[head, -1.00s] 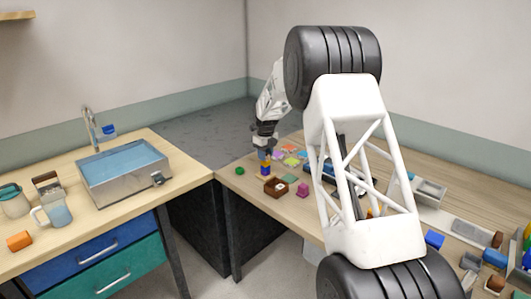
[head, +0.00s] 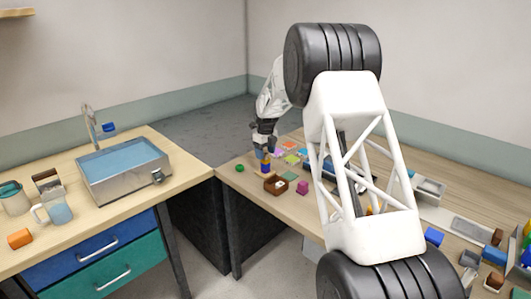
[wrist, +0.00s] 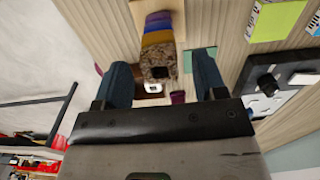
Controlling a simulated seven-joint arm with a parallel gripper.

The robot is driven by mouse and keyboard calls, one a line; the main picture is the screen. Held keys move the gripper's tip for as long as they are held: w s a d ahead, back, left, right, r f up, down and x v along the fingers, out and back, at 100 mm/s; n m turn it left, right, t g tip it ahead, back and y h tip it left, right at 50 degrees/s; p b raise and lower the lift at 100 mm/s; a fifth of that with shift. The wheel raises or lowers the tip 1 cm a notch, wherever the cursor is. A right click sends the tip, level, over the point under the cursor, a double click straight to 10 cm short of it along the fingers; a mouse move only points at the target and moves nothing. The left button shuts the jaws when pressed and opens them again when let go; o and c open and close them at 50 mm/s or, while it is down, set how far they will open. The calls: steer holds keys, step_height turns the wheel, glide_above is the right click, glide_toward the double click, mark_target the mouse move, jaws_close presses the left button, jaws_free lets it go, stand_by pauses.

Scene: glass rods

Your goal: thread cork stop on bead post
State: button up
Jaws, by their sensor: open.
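The cork stop (wrist: 157,60), a brown speckled block with a dark square spot on its end face, sits at the end of the bead stack. The stack also shows small in the head view (head: 265,167), near the corner of the table. My gripper (wrist: 162,82) is open, one finger on each side of the cork, with visible gaps. The post itself is mostly hidden by the beads and cork. In the head view my gripper (head: 264,148) is over the stack.
A brown open box (head: 277,185) and a magenta block (head: 302,187) stand close by the stack. A green ring-like piece (head: 239,168) lies to the left. Coloured flat squares (head: 291,159) lie behind. A grey panel with dark knobs (wrist: 283,82) is at the right in the wrist view.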

step_height(320, 180, up, 8)
steer(key=shift+f, duration=0.15)
stand_by(0.5)
steer(key=s+d+r+n, duration=0.4)
steer(key=s+r, duration=0.1)
steer(key=s, duration=0.6)
steer(key=s+d+r+n+t, duration=0.1)
steer(key=s+d+r+n, duration=0.4)
steer(key=s, duration=0.6)
steer(key=s+d+r+n, duration=0.35)
steer(key=s+r, duration=0.25)
steer(key=s, duration=0.4)
steer(key=s+d+f+n, duration=0.1)
steer(key=s+n, duration=0.3)
steer(key=s, duration=0.8)
steer(key=s+d+f+n+t, duration=0.1)
steer(key=s+n, duration=0.4)
steer(key=s, duration=0.7)
steer(key=s+d+f+n, duration=0.2)
steer(key=s+f+n, duration=0.2)
steer(key=s, duration=0.9)
steer(key=shift+d+f+n+t, duration=0.3)
steer(key=shift+d+n, duration=0.1)
steer(key=shift+n, duration=0.25)
